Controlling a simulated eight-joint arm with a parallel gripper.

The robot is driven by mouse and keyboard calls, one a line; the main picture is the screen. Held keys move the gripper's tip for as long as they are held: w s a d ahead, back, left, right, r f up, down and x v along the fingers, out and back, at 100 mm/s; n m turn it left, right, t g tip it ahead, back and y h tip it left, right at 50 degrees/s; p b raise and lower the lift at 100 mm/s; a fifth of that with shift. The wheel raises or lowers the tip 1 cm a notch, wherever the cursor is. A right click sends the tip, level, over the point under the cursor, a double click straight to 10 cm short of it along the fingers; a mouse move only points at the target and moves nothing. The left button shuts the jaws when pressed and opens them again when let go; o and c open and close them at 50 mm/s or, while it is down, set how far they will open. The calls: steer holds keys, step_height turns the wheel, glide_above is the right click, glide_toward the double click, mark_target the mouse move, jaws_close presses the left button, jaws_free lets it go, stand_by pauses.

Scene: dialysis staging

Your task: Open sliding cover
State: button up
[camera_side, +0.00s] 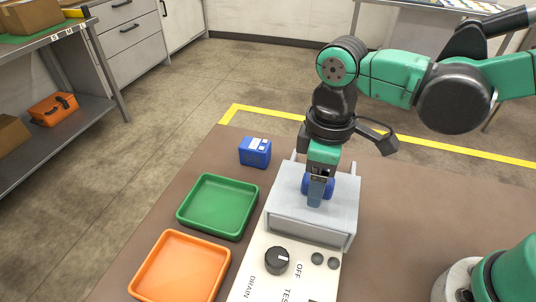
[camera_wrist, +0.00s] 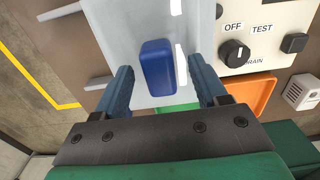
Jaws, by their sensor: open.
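The sliding cover (camera_side: 342,217) is a pale grey box over the far end of the white control panel (camera_side: 250,270). It also shows in the wrist view (camera_wrist: 112,35). A rounded blue handle (camera_wrist: 157,67) stands on its top. My gripper (camera_side: 317,192) points down at the cover's top. In the wrist view my gripper (camera_wrist: 161,72) is open, with one blue finger on each side of the handle and a gap on both sides. In the side view the fingers partly hide the handle. What lies under the cover is hidden.
A black knob (camera_side: 276,260) marked OFF, TEST and DRAIN sits on the panel in front of the cover. Left of it are a green tray (camera_side: 182,222), an orange tray (camera_side: 137,289) and a blue box (camera_side: 255,152). Grey rods (camera_wrist: 98,83) extend behind the cover over bare brown table.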

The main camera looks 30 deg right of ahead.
steer(key=shift+f, duration=0.25)
jaws_close()
steer(key=shift+d, duration=0.1)
stand_by(1.2)
